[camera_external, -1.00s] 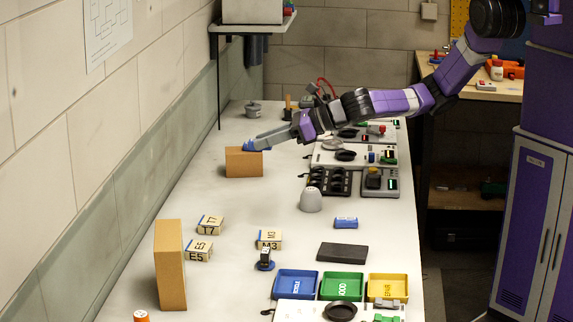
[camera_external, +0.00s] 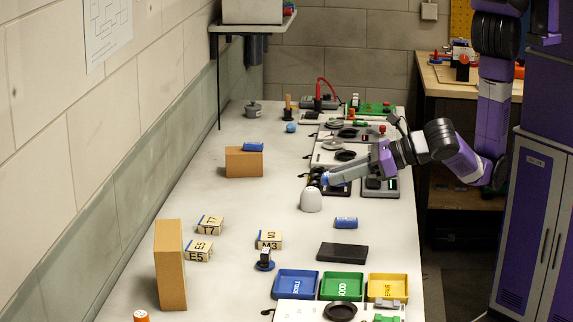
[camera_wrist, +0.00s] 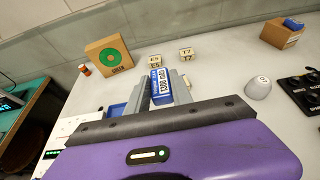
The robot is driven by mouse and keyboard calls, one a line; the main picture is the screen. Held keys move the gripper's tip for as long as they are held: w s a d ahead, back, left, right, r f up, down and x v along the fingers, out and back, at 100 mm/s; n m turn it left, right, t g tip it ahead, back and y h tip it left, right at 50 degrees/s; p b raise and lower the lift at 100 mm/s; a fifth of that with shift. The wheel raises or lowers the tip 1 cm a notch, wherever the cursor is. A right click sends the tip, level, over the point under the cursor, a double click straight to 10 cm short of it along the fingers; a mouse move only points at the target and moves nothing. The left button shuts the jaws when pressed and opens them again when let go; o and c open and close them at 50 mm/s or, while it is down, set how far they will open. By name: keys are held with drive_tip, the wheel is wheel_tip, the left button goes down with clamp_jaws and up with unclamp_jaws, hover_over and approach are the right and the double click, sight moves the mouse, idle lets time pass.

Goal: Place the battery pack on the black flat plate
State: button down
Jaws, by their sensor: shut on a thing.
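My gripper (camera_external: 325,179) is shut on a blue battery pack (camera_wrist: 161,86) with white print reading 1300 mAh. In the external view, only a little blue shows at the fingertips, above the bench behind the grey dome. The black flat plate (camera_external: 343,253) lies on the bench nearer the camera, with nothing on it. In the wrist view I cannot make out the plate. A similar blue pack (camera_external: 346,222) lies on the bench behind the plate. Another blue pack (camera_external: 253,146) lies on a brown box (camera_external: 243,165).
Blue (camera_external: 296,284), green (camera_external: 342,286) and yellow (camera_external: 387,288) trays stand in front of the plate. The grey dome (camera_external: 311,200) stands near my gripper. Lettered blocks (camera_external: 269,239), a small black device (camera_external: 264,259) and a tall brown box (camera_external: 170,264) are to the left.

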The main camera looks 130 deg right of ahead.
wheel_tip(320, 180, up, 3)
drive_tip(key=a, duration=0.3)
drive_tip(key=b, duration=0.2)
hover_over(350, 251)
wheel_tip(350, 251, down, 15)
drive_tip(key=shift+s+d+r, duration=0.1)
drive_tip(key=shift+r, duration=0.05)
drive_tip(key=shift+f, duration=2.55)
drive_tip(key=c, duration=1.1)
unclamp_jaws()
drive_tip(key=shift+f, duration=0.1)
drive_tip(key=v, duration=1.2)
drive_tip(key=shift+b, duration=0.35)
